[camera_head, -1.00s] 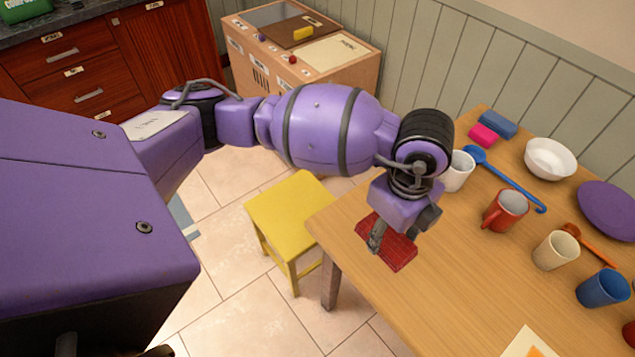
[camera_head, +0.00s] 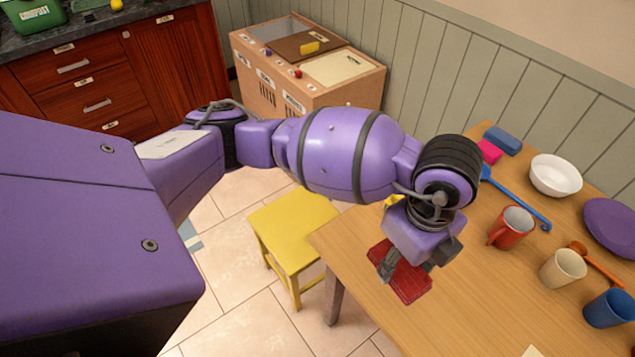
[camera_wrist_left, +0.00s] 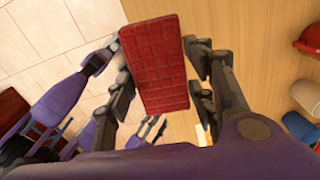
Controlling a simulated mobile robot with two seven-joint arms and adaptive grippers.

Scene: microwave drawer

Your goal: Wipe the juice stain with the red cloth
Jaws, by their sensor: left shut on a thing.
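The red cloth (camera_head: 412,287) is a flat, dark red, grid-patterned piece near the table's left edge in the head view. My left gripper (camera_head: 405,268) is shut on it, pointing down at the table. In the left wrist view the red cloth (camera_wrist_left: 155,60) lies between the fingers of the left gripper (camera_wrist_left: 163,80). I cannot tell whether the cloth touches the tabletop. No juice stain shows clearly; my arm and the cloth hide part of the table.
The wooden table (camera_head: 460,310) carries a red mug (camera_head: 511,228), a beige cup (camera_head: 562,268), a blue cup (camera_head: 608,308), a white bowl (camera_head: 555,175) and a blue spoon (camera_head: 522,200) to the right. A yellow stool (camera_head: 290,230) stands left of the table.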

